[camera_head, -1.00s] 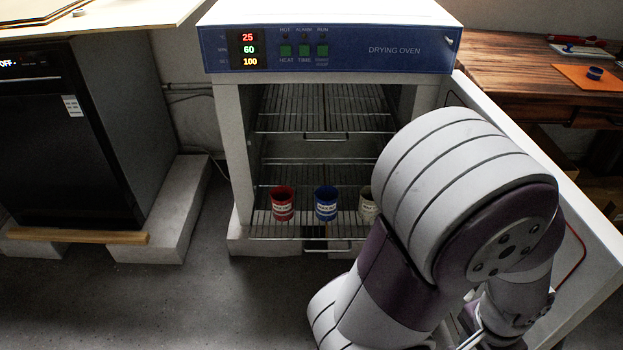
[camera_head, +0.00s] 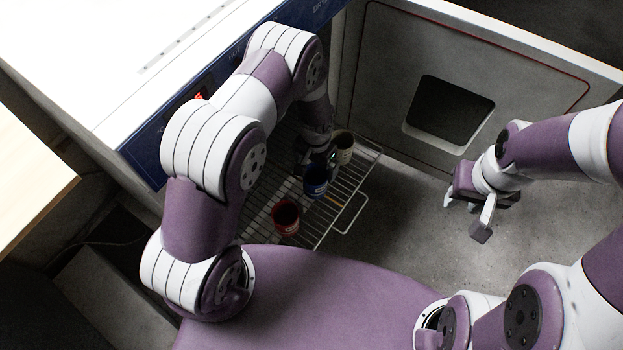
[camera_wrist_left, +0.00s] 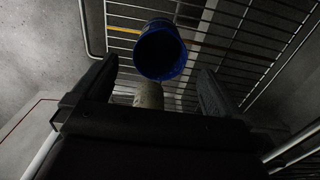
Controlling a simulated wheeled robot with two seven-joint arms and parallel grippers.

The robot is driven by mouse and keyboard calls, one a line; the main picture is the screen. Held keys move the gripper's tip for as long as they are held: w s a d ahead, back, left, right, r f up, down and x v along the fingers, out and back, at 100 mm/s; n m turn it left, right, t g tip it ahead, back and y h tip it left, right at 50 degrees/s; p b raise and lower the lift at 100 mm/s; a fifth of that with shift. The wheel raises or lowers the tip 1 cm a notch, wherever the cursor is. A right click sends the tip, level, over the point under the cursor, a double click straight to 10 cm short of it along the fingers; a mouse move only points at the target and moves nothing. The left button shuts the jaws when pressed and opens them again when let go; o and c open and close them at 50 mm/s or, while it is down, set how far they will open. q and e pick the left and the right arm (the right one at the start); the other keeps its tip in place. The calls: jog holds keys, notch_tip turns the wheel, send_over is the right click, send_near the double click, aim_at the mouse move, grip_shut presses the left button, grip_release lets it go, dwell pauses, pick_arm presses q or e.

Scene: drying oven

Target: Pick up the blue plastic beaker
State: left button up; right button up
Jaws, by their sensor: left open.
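The blue plastic beaker (camera_head: 315,181) stands on the pulled-out wire rack (camera_head: 341,205), between a red beaker (camera_head: 286,217) and a pale beaker (camera_head: 343,147). My left gripper (camera_head: 318,160) is just above and behind the blue beaker, partly hidden by its own wrist. In the left wrist view the blue beaker (camera_wrist_left: 160,50) shows its open mouth, ahead of and between the two spread, dark fingers of my left gripper (camera_wrist_left: 155,88). The pale beaker (camera_wrist_left: 149,95) shows between the fingers too. My right gripper (camera_head: 474,205) hangs empty over the floor at the right, its fingers apart.
The drying oven's white top (camera_head: 130,60) fills the upper left. Its open door (camera_head: 450,60), with a dark window, stands behind the rack. The red and pale beakers are close on either side of the blue one. Bare floor (camera_head: 400,230) lies right of the rack.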

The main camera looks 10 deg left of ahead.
pick_arm(q)
notch_tip(320, 180, down, 3)
jog(key=b, duration=0.2)
send_over(315, 178)
jog(key=s, duration=0.3)
jog(key=f, duration=0.4)
jog(key=shift+d+f, duration=0.35)
jog(key=shift+f, duration=0.05)
jog(key=shift+r, duration=0.1)
jog(key=shift+c, duration=1.2)
jog(key=c, duration=0.8)
pick_arm(e)
jog(key=f, duration=0.3)
jog(key=shift+w+d, duration=0.1)
jog(key=shift+d, duration=0.1)
